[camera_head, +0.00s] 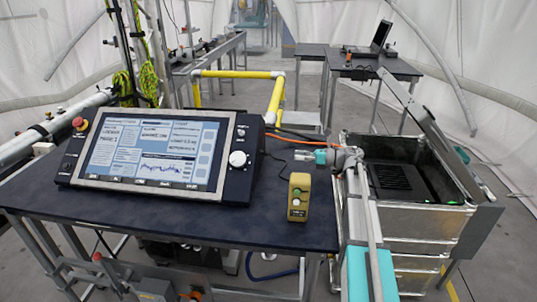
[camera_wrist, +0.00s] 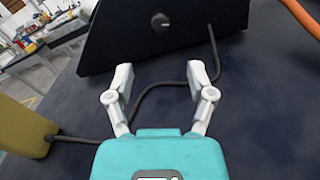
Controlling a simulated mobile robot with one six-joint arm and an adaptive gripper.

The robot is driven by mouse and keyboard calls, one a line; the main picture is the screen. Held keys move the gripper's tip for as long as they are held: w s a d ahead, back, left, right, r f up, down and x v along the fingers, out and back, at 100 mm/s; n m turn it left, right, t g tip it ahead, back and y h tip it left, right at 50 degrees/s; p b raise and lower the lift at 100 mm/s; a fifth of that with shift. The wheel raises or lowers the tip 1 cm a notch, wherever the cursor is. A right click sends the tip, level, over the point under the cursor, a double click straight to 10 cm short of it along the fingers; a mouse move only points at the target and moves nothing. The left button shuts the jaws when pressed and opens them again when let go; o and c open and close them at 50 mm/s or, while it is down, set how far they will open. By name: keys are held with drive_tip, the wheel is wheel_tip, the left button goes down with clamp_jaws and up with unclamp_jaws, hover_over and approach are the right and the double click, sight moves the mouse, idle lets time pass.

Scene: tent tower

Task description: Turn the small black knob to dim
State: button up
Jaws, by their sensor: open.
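The control console (camera_head: 150,150) with a lit screen stands on the dark table. A white knob (camera_head: 238,159) is on its right front panel. I cannot clearly pick out a small black knob on the console in the head view. In the wrist view, the console's black side (camera_wrist: 110,35) carries a small round fitting (camera_wrist: 160,22) with a pale rim; I cannot tell whether it is a knob. My gripper (camera_head: 304,156) is to the right of the console, apart from it. In the wrist view its fingers (camera_wrist: 160,78) are spread and empty, pointing at that side.
A yellow-green box with buttons (camera_head: 298,197) stands on the table (camera_head: 190,222) near its right edge. A black cable (camera_wrist: 145,95) runs across the tabletop under my fingers. An orange cable (camera_wrist: 302,18) is at upper right. An open metal case (camera_head: 405,220) stands right of the table.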

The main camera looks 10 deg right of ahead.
sight(265, 153)
drive_tip(key=x, duration=1)
drive_tip(key=shift+w+a, duration=0.15)
drive_tip(key=shift+a, duration=0.25)
